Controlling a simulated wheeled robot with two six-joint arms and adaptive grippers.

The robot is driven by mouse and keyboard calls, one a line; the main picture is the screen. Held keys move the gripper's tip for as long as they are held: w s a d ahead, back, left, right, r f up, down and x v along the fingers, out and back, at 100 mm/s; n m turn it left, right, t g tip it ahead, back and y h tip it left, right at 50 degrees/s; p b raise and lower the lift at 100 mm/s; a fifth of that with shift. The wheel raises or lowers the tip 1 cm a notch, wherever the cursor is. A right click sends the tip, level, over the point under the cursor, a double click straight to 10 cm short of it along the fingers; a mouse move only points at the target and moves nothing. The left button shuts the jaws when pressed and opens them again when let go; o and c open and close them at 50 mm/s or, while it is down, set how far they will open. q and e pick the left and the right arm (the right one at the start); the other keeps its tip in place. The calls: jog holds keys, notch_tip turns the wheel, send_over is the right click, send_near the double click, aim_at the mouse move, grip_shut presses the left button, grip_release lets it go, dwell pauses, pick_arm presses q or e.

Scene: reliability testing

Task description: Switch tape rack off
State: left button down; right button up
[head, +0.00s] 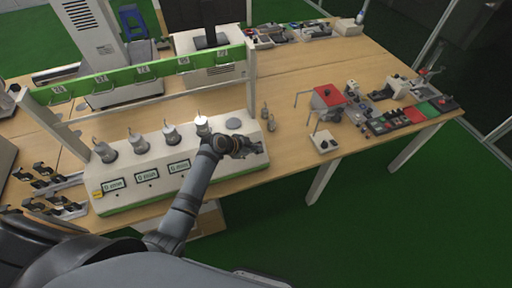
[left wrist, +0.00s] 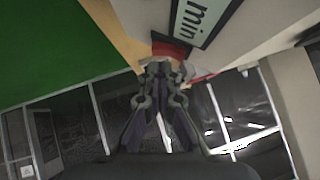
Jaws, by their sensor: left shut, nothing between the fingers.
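The tape rack (head: 125,202) is a long white unit with a green base, a green upper bar and several metal weights on top. Its front carries several small timer displays. My left gripper (head: 257,151) is at the right end of the rack's front, shut and empty. In the left wrist view the closed fingertips (left wrist: 160,66) are close to a red part (left wrist: 172,49) on the rack's front, beside a display reading "min" (left wrist: 203,14). The fingers partly hide the red part, and I cannot tell whether they touch it. My right gripper is not in view.
The rack stands on a wooden table (head: 290,80). To its right are a small stand with a red top (head: 326,97) and a tray of small parts (head: 400,118). Black holders (head: 50,190) lie at the left. The green floor in front is clear.

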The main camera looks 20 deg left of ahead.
pick_arm(q)
jog(key=shift+a+f, duration=0.1)
jog(key=shift+f, duration=0.35)
jog(key=shift+w, duration=0.1)
jog(key=shift+f, duration=0.2)
jog(key=f+t+b, duration=0.1)
jog(key=b, duration=0.1)
jog(key=f+m+t+y+b, duration=0.1)
jog(key=b, duration=0.1)
jog(key=shift+s+b, duration=0.4)
jog(key=shift+w+d+r+p, duration=0.1)
jog(key=shift+d+r+p, duration=0.1)
jog(key=shift+r+p, duration=0.4)
jog(key=shift+a, duration=0.1)
